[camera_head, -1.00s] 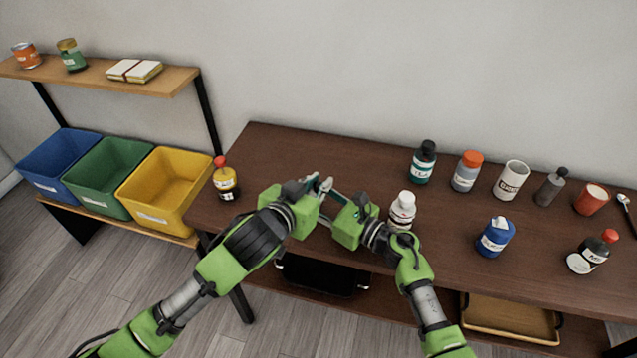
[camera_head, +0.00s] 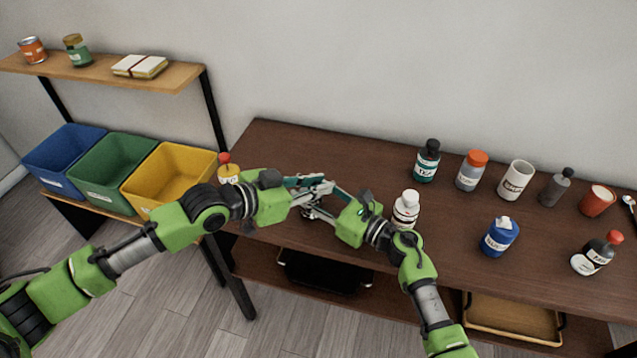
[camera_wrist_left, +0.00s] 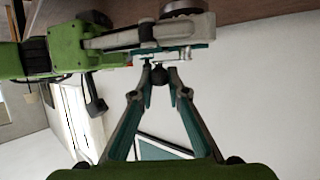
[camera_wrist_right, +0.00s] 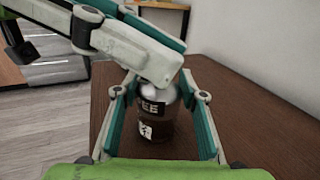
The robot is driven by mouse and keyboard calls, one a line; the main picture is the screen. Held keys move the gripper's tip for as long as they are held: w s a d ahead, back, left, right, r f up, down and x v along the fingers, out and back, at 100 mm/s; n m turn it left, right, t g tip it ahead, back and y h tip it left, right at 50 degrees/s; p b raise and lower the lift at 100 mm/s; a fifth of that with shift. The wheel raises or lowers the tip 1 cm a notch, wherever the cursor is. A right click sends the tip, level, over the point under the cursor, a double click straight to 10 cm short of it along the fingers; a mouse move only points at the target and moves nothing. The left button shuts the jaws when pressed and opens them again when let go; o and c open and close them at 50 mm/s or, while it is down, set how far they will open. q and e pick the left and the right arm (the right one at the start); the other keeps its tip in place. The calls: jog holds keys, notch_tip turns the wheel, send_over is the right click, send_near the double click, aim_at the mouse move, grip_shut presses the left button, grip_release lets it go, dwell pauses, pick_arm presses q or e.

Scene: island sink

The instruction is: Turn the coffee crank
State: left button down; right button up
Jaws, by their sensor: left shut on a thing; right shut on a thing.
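The coffee grinder (camera_wrist_right: 158,118) shows in the right wrist view as a dark brown body with a partly visible label ending in "EE" and a silvery top. It stands on the table between the fingers of my right gripper (camera_wrist_right: 163,105), which is shut on it. My left gripper (camera_wrist_left: 160,82) is shut on the dark round crank knob (camera_wrist_left: 158,75), seen at its fingertips in the left wrist view. In the head view my left gripper (camera_head: 318,187) reaches in from the left, above my right gripper (camera_head: 325,203). Both grippers hide most of the grinder there.
A white bottle (camera_head: 406,208) stands close to the right of my right gripper. A red-capped bottle (camera_head: 229,170) stands behind my left wrist. Several bottles and cups fill the table's right side. A yellow bin (camera_head: 160,195) sits left of the table.

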pick_arm(q)
jog(key=shift+f, duration=0.1)
dwell(0.3)
jog(key=c, duration=1.9)
grip_release()
jog(key=shift+a, duration=0.1)
jog(key=v, duration=1.2)
